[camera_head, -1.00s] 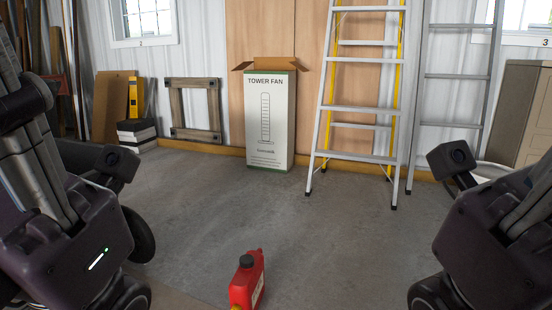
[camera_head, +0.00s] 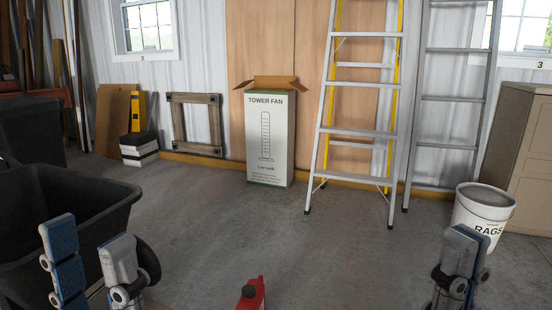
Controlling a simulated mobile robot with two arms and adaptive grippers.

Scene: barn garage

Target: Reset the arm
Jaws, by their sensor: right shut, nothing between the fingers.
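My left gripper (camera_head: 91,255) is at the lower left, its fingers pointing up. The fingers stand apart, one showing a blue pad, with nothing seen between them. It shows in front of the black bin. My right gripper (camera_head: 457,268) is at the lower right, fingers pointing up and together, with nothing held. It shows in front of the white bucket and the floor. Most of both arms is below the picture's edge.
A black bin (camera_head: 110,195) stands at the left. A red fuel can (camera_head: 252,294) is at the bottom centre. A white rags bucket (camera_head: 482,212), ladder (camera_head: 356,132), tower fan box (camera_head: 270,135) and cabinet (camera_head: 522,160) stand further back. The middle floor is clear.

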